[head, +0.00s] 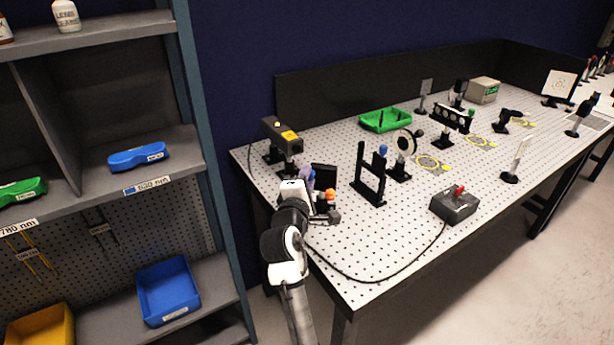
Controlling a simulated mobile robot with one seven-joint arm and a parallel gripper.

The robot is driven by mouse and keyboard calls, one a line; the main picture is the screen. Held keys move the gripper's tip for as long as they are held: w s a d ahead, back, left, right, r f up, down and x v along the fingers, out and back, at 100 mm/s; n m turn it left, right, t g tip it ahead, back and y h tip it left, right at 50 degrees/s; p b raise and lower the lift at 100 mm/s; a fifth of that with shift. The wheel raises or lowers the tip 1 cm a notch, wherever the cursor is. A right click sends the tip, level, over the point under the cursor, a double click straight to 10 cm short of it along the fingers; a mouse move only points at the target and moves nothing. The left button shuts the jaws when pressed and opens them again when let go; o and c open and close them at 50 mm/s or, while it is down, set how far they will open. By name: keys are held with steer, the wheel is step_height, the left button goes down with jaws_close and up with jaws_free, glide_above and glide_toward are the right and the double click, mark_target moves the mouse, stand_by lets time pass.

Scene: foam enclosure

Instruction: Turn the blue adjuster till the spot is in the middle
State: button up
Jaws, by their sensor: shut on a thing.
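My gripper (312,190) is at the near left corner of the perforated table. It is shut at a small dark mount that carries a purple knob (309,174) and an orange knob (330,194). My gripper hides part of this mount, and I cannot tell clearly which knob is between the fingers. A blue knob (382,150) tops a black open frame (370,178) to the right, apart from my gripper. A white screen (560,84) with faint reddish marks stands at the far right; the spot's place on it is too small to tell.
A laser-like box (281,134) stands behind my gripper. A grey box with a red switch (455,204) sits near the front edge, its black cable running along the edge. A green tray (385,120) and several optic posts stand farther back. Shelves (100,190) flank the left.

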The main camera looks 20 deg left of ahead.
steer(key=shift+f, duration=0.1)
stand_by(0.3)
steer(key=o, duration=1)
steer(key=s+b, duration=0.1)
steer(key=s, duration=0.3)
steer(key=s+d+b, duration=0.1)
steer(key=s+b, duration=0.1)
steer(key=s, duration=0.3)
steer(key=s+b, duration=0.1)
steer(key=s, duration=0.3)
steer(key=shift+s+d, duration=0.35)
steer(key=shift+s, duration=0.05)
